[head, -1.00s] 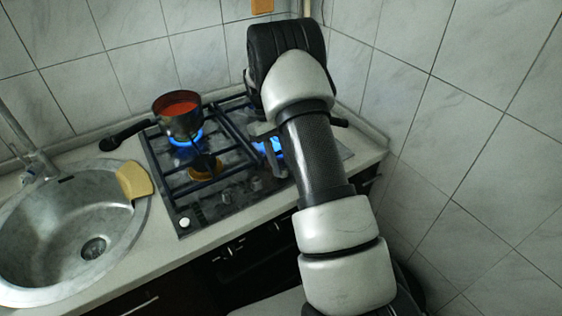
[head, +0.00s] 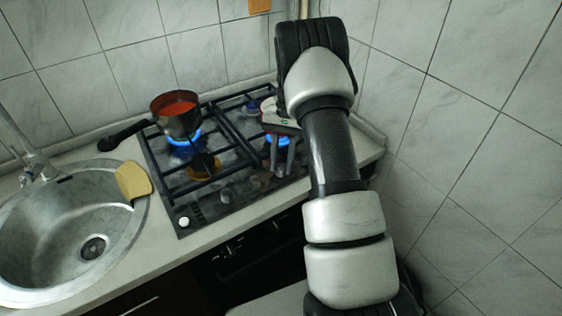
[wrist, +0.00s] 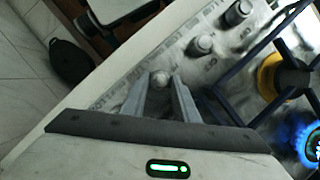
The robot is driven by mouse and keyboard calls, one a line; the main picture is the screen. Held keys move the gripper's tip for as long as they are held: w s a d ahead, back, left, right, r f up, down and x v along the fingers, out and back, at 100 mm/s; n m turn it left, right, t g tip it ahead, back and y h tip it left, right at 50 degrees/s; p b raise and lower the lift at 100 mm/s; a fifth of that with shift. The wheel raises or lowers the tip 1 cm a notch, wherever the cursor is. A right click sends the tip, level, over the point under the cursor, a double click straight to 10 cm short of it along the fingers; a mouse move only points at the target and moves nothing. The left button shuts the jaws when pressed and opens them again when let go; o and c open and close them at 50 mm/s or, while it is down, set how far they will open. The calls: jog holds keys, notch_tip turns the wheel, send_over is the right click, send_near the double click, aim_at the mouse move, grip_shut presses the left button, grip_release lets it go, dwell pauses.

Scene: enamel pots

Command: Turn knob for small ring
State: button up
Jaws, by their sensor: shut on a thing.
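My gripper (wrist: 159,82) is low over the front right of the hob, with its two grey fingers on either side of a round grey knob (wrist: 160,77) and shut on it. In the head view my gripper (head: 280,172) reaches down at the right end of the knob row, and the held knob is hard to make out. A lit burner (head: 275,140) with a blue flame is just behind the fingers. An unlit brass-coloured burner (head: 204,167) is at the front left of the hob. I cannot tell which burner is the small ring.
Other knobs (wrist: 201,45) line the hob's front edge beside the held one. A sink (head: 65,235) with a yellow sponge (head: 133,180) is left. A tiled wall (head: 480,150) bounds the right.

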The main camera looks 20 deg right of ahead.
jog(key=shift+s+d+m+t+y, duration=0.1)
jog(key=shift+m+t+y, duration=0.35)
jog(key=shift+m, duration=1.35)
jog(key=o, duration=1.1)
jog(key=shift+c, duration=0.2)
jog(key=p+v, duration=0.1)
jog(key=v, duration=1.6)
jog(key=shift+d+r, duration=0.1)
jog(key=shift+r, duration=0.1)
